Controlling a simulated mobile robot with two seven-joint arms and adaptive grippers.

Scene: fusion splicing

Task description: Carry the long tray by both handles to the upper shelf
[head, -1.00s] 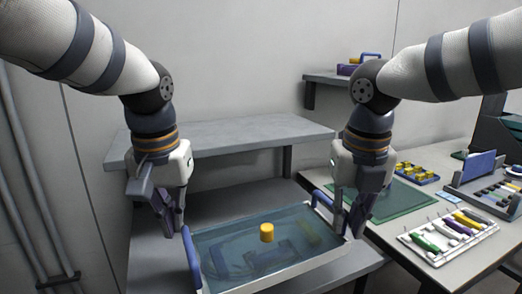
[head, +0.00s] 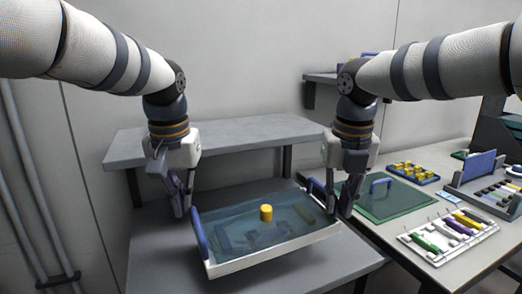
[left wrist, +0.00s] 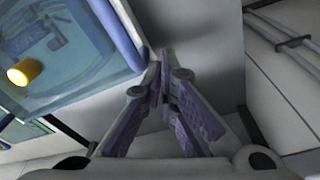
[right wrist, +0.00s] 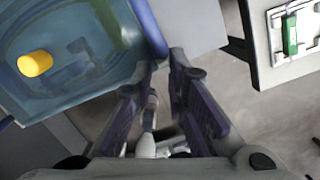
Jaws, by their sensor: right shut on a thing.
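The long tray (head: 275,249) is a shallow translucent blue bin with a white front rim and a blue handle at each end. It is over the lower grey shelf, its left end nearer in the head view. A yellow cylinder (head: 266,212) is in it. My right gripper (head: 345,212) is shut on the right handle (head: 317,190), whose end shows at its fingertips in the right wrist view (right wrist: 150,28). My left gripper (head: 182,212) has its fingertips close together, beside the far end of the left handle (head: 199,235); no handle shows between them in the left wrist view (left wrist: 160,72).
The upper grey shelf (head: 225,138) is bare behind the tray. To the right, a table holds a green mat (head: 395,203) with a blue handle, yellow parts (head: 413,172) and a white rack (head: 450,235) of coloured pieces. A small wall shelf (head: 325,77) is behind my right arm.

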